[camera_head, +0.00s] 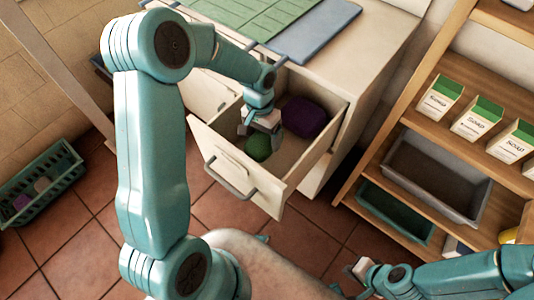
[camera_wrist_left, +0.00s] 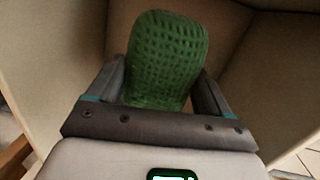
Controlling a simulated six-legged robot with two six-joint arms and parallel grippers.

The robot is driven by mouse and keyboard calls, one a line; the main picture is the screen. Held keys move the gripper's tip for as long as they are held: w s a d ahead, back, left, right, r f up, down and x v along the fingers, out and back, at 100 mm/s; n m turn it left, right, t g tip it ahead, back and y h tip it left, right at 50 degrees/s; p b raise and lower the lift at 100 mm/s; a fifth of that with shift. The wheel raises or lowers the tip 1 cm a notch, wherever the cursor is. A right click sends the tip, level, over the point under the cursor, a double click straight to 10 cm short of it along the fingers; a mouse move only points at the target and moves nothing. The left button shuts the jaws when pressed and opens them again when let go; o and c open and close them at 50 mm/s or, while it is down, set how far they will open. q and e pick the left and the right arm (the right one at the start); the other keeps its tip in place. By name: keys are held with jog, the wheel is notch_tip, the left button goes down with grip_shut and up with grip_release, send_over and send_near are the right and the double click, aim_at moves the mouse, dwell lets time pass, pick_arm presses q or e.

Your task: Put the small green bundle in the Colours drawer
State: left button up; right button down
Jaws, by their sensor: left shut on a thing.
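The small green bundle (camera_head: 258,148) is in the open drawer (camera_head: 225,158), near its front panel. It fills the space between the fingers in the left wrist view (camera_wrist_left: 167,58). My left gripper (camera_head: 260,128) reaches down into the drawer and is shut on the bundle. I cannot tell whether the bundle touches the drawer floor. A purple bundle (camera_head: 304,117) lies in the same drawer, behind and to the right. I see no readable label on the drawer front. My right gripper (camera_head: 358,268) is low at the right, away from the drawer; its opening is unclear.
A blue-grey mat (camera_head: 316,32) and a green cloth (camera_head: 255,14) lie on the cabinet top. A wooden shelf at right holds soap boxes (camera_head: 476,117), a grey bin (camera_head: 436,178) and a green bin (camera_head: 393,212). A green basket (camera_head: 45,185) stands on the tiled floor at left.

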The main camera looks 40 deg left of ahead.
pick_arm(q)
notch_tip(320, 180, down, 10)
jog(key=shift+r+b, duration=0.1)
jog(key=shift+b, duration=0.25)
jog(key=shift+r, duration=0.1)
jog(key=o, duration=1)
jog(key=shift+f, duration=0.2)
jog(key=shift+r, duration=0.25)
jog(key=r, duration=0.4)
jog(key=a+r, duration=0.1)
jog(key=r, duration=0.3)
jog(key=w+r+p, duration=0.1)
jog(key=r, duration=0.2)
jog(key=shift+a+r, duration=0.35)
jog(key=shift+r, duration=0.05)
jog(key=shift+w, duration=0.1)
jog(key=shift+f, duration=0.1)
